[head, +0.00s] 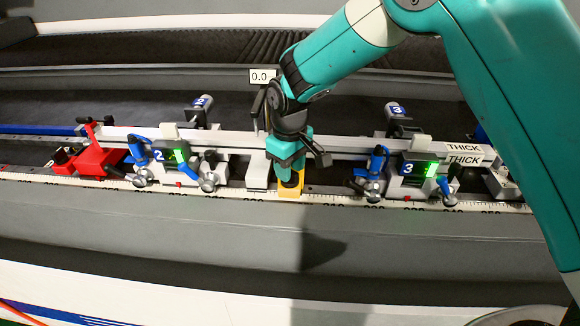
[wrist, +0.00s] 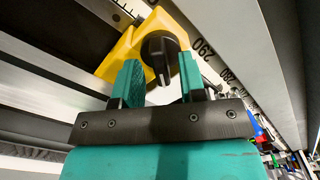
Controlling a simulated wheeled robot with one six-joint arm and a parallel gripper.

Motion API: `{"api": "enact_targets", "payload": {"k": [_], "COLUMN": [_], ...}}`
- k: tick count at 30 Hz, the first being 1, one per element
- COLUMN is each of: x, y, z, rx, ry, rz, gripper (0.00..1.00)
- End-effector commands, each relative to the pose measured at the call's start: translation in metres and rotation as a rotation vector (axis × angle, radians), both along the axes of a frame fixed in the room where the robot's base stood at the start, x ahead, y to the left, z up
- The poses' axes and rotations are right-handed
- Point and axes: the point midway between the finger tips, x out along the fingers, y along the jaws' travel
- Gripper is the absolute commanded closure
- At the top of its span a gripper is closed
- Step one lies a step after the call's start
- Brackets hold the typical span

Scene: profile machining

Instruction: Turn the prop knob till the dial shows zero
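The prop is a yellow block (head: 289,194) on the bench's scale, under my gripper in the head view. In the wrist view the yellow prop (wrist: 123,50) carries a black knob (wrist: 160,52) with a pale pointer line. My gripper (wrist: 161,84) has its two teal fingers apart, one on each side of the knob. A gap seems to show between knob and fingers; contact cannot be told. In the head view my gripper (head: 288,172) points down at the prop and hides most of the knob. The dial (head: 262,77) is a small white display reading 0.0.
Clamp unit 2 (head: 158,156) with blue levers stands left of the prop, and clamp unit 3 (head: 411,168) stands right. A red stop (head: 95,159) is at far left. Long pale profiles (head: 230,140) marked THICK run behind the prop. The grey front face is clear.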

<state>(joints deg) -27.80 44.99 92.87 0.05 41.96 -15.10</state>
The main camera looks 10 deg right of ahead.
Motion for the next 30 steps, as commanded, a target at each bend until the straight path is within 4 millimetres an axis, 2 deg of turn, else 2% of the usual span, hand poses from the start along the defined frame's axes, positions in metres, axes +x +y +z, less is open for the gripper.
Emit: {"api": "enact_targets", "payload": {"k": [9, 14, 30], "x": [-0.001, 0.0, 0.0], "y": [0.0, 0.0, 0.0], "z": [0.0, 0.015, 0.143], "rx": [-0.001, 0.001, 0.002], "ry": [0.002, -0.001, -0.002], "rz": [0.001, 0.001, 0.001], "gripper": [0.6, 0.6, 0.6]}}
